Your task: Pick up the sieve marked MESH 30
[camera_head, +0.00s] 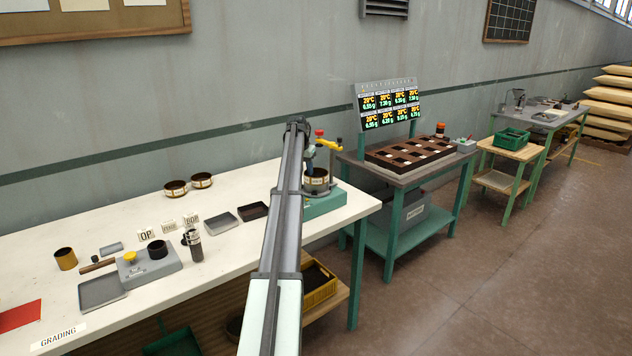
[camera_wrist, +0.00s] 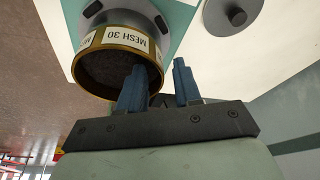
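The sieve marked MESH 30 (camera_wrist: 112,52) is a brass-coloured ring with a white label and a dark inside, at the upper left of the wrist view. In the head view, a sieve (camera_head: 317,181) sits on the green-based stand (camera_head: 325,203) at the table's right end, partly behind my arm. My gripper (camera_wrist: 162,78) has its two blue fingers apart. In the wrist view the left finger overlaps the sieve's opening and the right finger is outside its right edge. The rim appears between them; I cannot tell whether either finger touches it. The gripper is small and partly hidden in the head view.
Two similar sieves (camera_head: 175,188) (camera_head: 201,180) stand at the back of the white table (camera_head: 240,262). Flat trays (camera_head: 223,223), a grey block (camera_head: 148,267) and small signs (camera_head: 147,235) lie left of my arm. A display (camera_head: 388,104) stands on the bench to the right.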

